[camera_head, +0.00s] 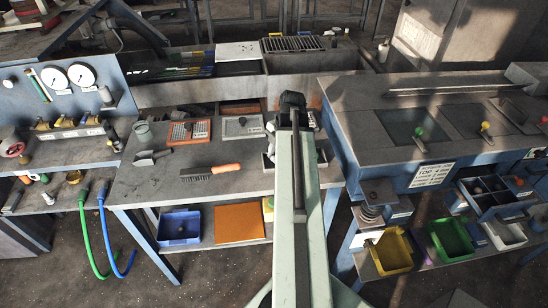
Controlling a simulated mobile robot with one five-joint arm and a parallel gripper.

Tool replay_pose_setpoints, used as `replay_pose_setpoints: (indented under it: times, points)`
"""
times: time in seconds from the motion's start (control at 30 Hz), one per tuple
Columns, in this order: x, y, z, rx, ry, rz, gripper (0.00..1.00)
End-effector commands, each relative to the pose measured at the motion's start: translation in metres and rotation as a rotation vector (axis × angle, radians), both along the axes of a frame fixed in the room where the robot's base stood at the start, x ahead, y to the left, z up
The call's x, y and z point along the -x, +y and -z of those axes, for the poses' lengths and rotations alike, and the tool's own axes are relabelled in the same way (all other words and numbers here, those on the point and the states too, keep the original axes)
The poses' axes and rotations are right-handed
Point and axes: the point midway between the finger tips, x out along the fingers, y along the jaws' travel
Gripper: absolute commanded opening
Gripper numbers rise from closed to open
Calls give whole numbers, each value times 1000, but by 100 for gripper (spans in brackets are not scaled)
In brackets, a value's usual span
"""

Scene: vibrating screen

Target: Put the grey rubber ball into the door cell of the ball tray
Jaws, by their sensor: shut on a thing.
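The ball tray (514,209) is a dark, blue-edged tray split into cells, on the lower right below the screen. A small dark ball (478,190) appears to lie in one cell. An orange ball (519,181) shows at the tray's right side. I cannot tell which cell is the door cell. I cannot pick out the grey rubber ball for certain. My pale arm reaches up the middle over the bench to a black joint.
The grey bench (150,190) carries a wire brush (210,173), a scoop (152,157) and framed screens. The blue screen machine (360,120) stands right. Yellow (396,250), green (451,238) and white (504,235) bins stand low right. A blue bin (180,227) is under the bench.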

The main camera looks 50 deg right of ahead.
Motion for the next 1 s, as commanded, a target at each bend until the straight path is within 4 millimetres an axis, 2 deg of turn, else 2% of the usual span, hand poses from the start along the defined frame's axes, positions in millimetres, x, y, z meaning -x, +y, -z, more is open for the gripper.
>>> replay_pose_setpoints:
  times: [0.5, 0.53, 0.6, 0.87, 1.0]
  points:
    - [0, 1, 12, 0, 0, -1, 0]
    - [0, 1, 12, 0, 0, -1, 29]
    - [0, 1, 12, 0, 0, -1, 42]
    - [0, 1, 11, 0, 1, -2, 42]
    - [-1, 1, 1, 0, 1, -2, 42]
